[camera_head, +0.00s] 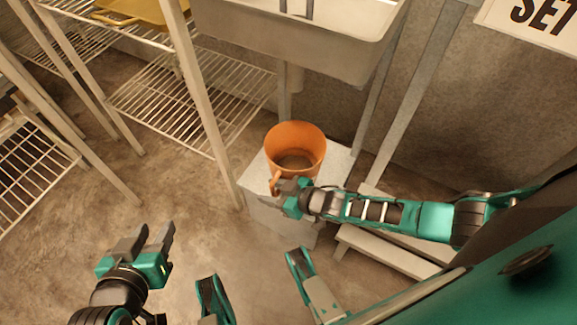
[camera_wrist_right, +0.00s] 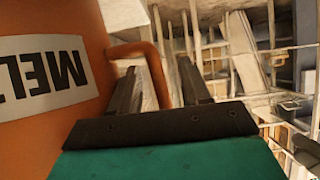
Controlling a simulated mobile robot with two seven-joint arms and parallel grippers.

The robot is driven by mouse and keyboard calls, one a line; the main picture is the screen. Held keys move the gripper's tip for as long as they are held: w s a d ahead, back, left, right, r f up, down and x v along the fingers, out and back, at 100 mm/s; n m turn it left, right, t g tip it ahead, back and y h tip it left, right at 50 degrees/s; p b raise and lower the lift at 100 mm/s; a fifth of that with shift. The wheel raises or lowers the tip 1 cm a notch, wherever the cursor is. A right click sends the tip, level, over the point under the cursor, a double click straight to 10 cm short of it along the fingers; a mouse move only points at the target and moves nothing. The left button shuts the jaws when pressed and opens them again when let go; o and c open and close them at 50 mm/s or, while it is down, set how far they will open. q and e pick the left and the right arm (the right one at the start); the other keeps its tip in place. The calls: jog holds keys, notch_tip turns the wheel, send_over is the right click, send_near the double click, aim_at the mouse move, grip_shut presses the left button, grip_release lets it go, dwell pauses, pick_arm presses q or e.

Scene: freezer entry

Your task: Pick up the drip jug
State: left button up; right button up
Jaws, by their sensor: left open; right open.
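The drip jug is an orange, open-topped jug (camera_head: 296,148) standing upright on a pale box-like stand (camera_head: 338,165) under the sink. Its handle (camera_head: 274,181) faces the front left. In the right wrist view the jug's orange wall (camera_wrist_right: 40,125) fills the left side, with a white label (camera_wrist_right: 40,75) reading "MEL". My right gripper (camera_head: 284,184) is open at the handle. In the wrist view the handle (camera_wrist_right: 155,65) shows between the two fingers; contact cannot be told. My left gripper (camera_head: 150,236) is open and empty over the floor at the lower left.
A metal sink (camera_head: 310,45) hangs above and behind the jug, with its legs close by. Wire shelving (camera_head: 185,100) stands at the left. A low pale step (camera_head: 385,250) lies under my right arm. The floor (camera_head: 190,205) between the shelving and my left gripper is clear.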

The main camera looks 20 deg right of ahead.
grip_shut()
dwell(0.3)
jog(key=shift+s+d, duration=0.1)
dwell(0.9)
jog(key=shift+r, duration=0.15)
